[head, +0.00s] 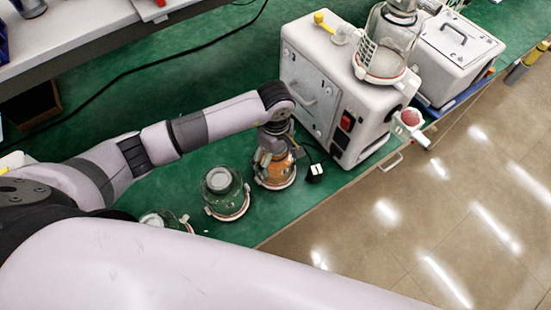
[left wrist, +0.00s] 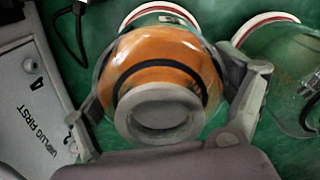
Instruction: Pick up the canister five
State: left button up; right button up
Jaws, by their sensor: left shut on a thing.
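A clear canister with orange contents (head: 275,173) stands on the green bench in front of the white pump machine. I cannot read a number on it. My left gripper (head: 270,145) reaches it from above and is shut on its upper part. In the left wrist view the orange canister (left wrist: 160,62) sits between the two fingers of my left gripper (left wrist: 165,110), with its grey round cap facing the camera. My right gripper is not in view.
A clear canister (head: 225,190) stands just left of the orange one; another (head: 160,218) is partly hidden by my arm. The white pump machine (head: 335,85) carries a large glass canister (head: 388,45). A black cable with a white plug (head: 316,170) lies close by. The bench edge is near.

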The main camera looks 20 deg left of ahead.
pick_arm(q)
jog(key=c, duration=0.6)
jog(key=shift+w+r, duration=0.1)
jog(key=shift+c, duration=0.2)
